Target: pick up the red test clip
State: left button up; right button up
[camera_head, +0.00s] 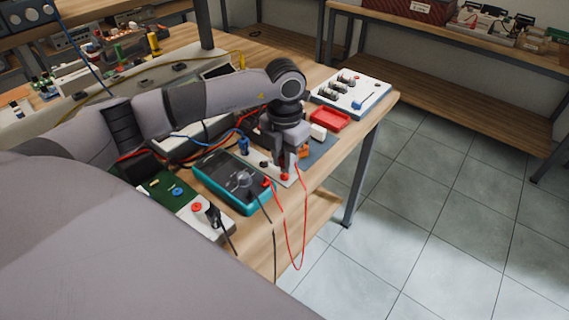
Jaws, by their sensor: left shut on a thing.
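The red test clip (285,177) shows as a small red piece at the tips of my left gripper (285,169). The gripper points down over the right part of the workbench and is shut on the clip; the fingers hide most of it. I cannot tell whether the clip touches the white strip under it. A thin red lead (304,225) loops down past the bench's front edge. My right gripper is not in view.
A teal-framed device (220,190) lies left of the gripper. A green and white board (172,190) stands beside it. A red tray (330,119) and a white panel with knobs (366,92) lie behind and right. The tiled floor at right is clear.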

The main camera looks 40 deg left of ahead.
pick_arm(q)
notch_tip(320, 180, up, 25)
jog(key=p, duration=0.4)
jog(key=shift+p, duration=0.4)
dwell(0.9)
